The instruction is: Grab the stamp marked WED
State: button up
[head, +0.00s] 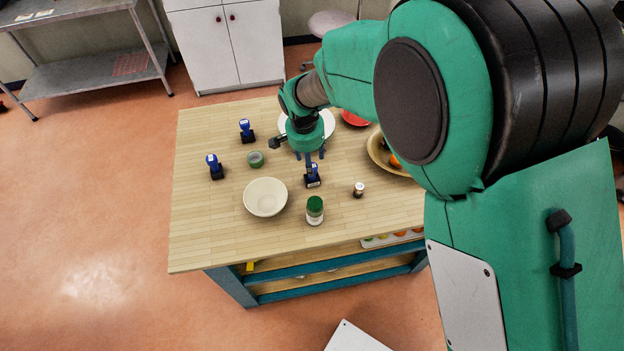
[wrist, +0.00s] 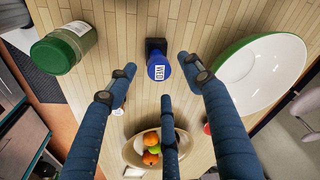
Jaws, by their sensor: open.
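The stamp marked WED (wrist: 159,68) has a blue top with a white label and a black base. It stands on the wooden table, and in the head view it is the nearest stamp (head: 312,178), just below my gripper (head: 310,156). In the wrist view my gripper (wrist: 160,78) is open and empty, with blue fingers left, right and below the stamp. I cannot tell whether any finger touches it. Two similar blue stamps stand further left, one at the back (head: 246,132) and one nearer (head: 215,168); their labels are unreadable.
A white plate or bowl (wrist: 262,72) is close on the far side. A fruit bowl (wrist: 134,152) is to the right. The table's left front is clear.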

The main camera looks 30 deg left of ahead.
jog(key=shift+f, duration=0.2)
jog(key=shift+w+d+f, duration=0.1)
jog(key=shift+w+f, duration=0.15)
jog(key=shift+f, duration=1.05)
jog(key=shift+w+f, duration=0.2)
jog(key=shift+f, duration=1.05)
grip_shut()
